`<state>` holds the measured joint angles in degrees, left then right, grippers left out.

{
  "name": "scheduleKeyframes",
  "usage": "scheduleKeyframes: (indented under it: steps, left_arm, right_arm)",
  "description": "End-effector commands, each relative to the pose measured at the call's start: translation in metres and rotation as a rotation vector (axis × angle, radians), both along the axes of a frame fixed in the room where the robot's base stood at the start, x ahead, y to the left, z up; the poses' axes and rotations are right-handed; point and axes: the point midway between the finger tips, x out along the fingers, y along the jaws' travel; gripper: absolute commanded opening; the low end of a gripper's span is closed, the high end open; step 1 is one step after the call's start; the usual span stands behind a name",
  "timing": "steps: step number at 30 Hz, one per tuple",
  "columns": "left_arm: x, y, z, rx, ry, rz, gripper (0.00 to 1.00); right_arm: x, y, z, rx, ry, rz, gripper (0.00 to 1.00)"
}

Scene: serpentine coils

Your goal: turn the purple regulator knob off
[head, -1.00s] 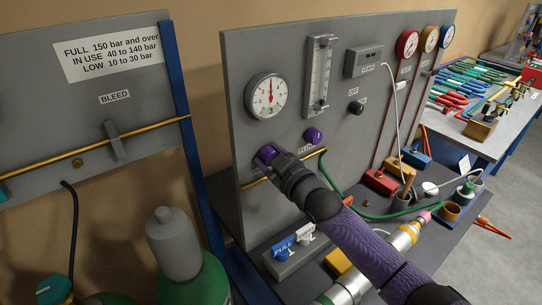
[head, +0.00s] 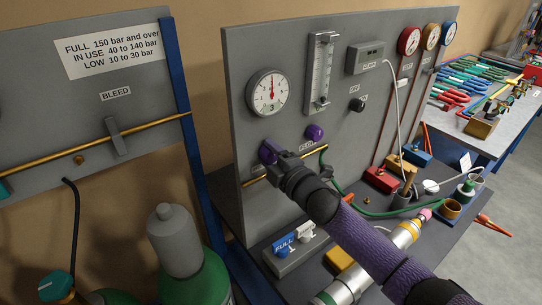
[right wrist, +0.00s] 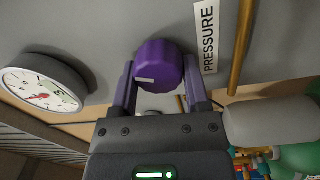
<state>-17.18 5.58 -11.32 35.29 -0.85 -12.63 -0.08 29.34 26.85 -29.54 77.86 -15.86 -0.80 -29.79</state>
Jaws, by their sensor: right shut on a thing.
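A purple regulator knob (head: 268,151) sits on the grey upright panel below the white round gauge (head: 267,93). In the right wrist view the knob (right wrist: 160,62) has a white mark on its face and stands beside a PRESSURE label (right wrist: 208,37). My right gripper (head: 274,155) is shut on this knob, with a purple finger on each side of it in the right wrist view (right wrist: 160,82). A second purple knob (head: 314,132) sits up and to the right on the panel, apart from my gripper. The gauge needle points about straight up in the head view. My left gripper is out of view.
A brass pipe (head: 255,182) runs by the knob. A flow tube (head: 321,75) and a black knob (head: 357,104) are higher on the panel. A FULL tag block (head: 289,252), green hose (head: 375,213) and red box (head: 380,179) lie on the bench below.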

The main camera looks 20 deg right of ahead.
Motion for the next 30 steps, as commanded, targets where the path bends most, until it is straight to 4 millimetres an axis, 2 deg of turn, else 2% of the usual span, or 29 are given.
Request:
scheduleKeyframes:
  steps: [6,15,30]
  left_arm:
    - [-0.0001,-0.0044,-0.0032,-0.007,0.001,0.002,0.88]
    - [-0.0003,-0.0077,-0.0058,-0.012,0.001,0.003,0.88]
    - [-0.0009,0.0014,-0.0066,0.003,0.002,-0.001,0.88]
  right_arm:
    - [-0.0002,0.0001,-0.0021,-0.167,-0.059,0.0,0.01]
    - [-0.0001,-0.0001,-0.0028,-0.328,-0.117,0.0,0.01]
    - [0.0,-0.0003,-0.0029,-0.408,-0.146,0.001,0.01]
